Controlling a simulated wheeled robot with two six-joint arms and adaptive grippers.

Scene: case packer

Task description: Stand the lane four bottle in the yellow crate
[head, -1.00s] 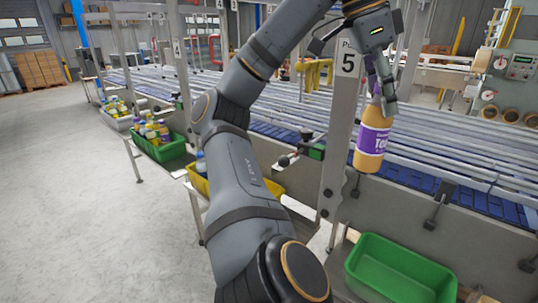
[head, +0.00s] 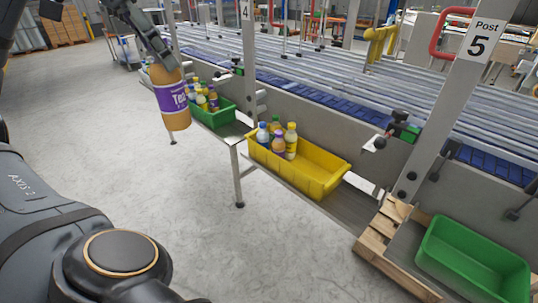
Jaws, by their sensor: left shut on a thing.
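My left gripper (head: 157,52) is at the upper left of the head view, shut on the upper part of a bottle (head: 173,98). The bottle is orange-tan with a purple label and hangs nearly upright in the air, left of the yellow crate. The yellow crate (head: 322,185) sits on a low shelf beside the conveyor at the middle of the view. Several bottles (head: 278,139) stand in its far left end, and its near right part is empty. My right gripper is not in view.
A green crate with several bottles (head: 212,112) stands farther back on the left. An empty green crate (head: 472,262) is at the lower right. The Post 5 upright (head: 452,95) rises between the yellow crate and the empty green crate. Open floor (head: 215,245) lies left of the shelf.

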